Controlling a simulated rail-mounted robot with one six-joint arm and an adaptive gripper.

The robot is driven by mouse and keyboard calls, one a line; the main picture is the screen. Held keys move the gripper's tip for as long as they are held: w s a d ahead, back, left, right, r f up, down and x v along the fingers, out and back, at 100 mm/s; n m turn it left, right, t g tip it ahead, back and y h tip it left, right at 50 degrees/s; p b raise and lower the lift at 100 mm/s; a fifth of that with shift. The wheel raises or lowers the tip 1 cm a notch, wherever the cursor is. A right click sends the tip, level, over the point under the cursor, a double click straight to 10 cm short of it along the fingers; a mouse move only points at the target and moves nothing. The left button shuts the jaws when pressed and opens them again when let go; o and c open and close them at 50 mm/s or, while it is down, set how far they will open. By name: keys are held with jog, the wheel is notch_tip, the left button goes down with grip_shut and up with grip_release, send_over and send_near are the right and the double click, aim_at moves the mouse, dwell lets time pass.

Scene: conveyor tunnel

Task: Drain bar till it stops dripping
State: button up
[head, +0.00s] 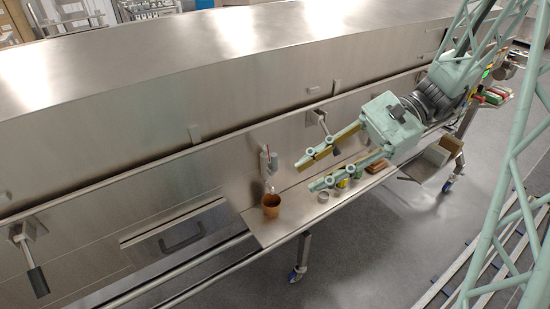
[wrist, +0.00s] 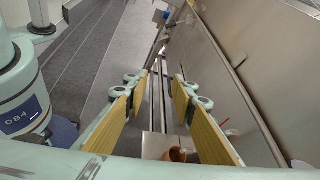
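A small drain fitting (head: 268,160) with a red mark is on the steel tunnel wall; no bar is clearly identifiable, and drips are too small to tell. A brown-orange cup (head: 271,206) stands upright below the fitting on a narrow steel shelf (head: 262,236). The cup also shows at the bottom of the wrist view (wrist: 178,154), partly cut off by my gripper. My gripper (head: 305,175) is open and empty, its two green fingers with yellow pads spread apart. Its fingertips are right of the fitting and cup in the head view. The fingers also show in the wrist view (wrist: 160,80).
Lever handles (head: 321,122) (head: 33,265) stick out from the tunnel wall.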

aim_at(274, 166)
jog(key=w+d+f+m+t+y, duration=0.2)
jog(key=w+d+f+m, duration=0.1)
jog(key=w, duration=0.3)
jog(key=w+d+f+m+t+y, duration=0.2)
jog(key=w+d+f+m+y, duration=0.1)
jog(key=w, duration=0.3)
jog(key=shift+w+f+m+t+p, duration=0.2)
jog(key=shift+f+m+t+p, duration=0.25)
jog(key=shift+f, duration=0.25)
jog(key=shift+w+a, duration=0.15)
jog(key=shift+a, duration=2.1)
jog(key=shift+w+a, duration=0.2)
jog(key=shift+a, duration=2.1)
jog(key=shift+w+a, duration=0.15)
jog(key=shift+a, duration=2.1)
jog(key=shift+c, duration=0.7)
grip_shut()
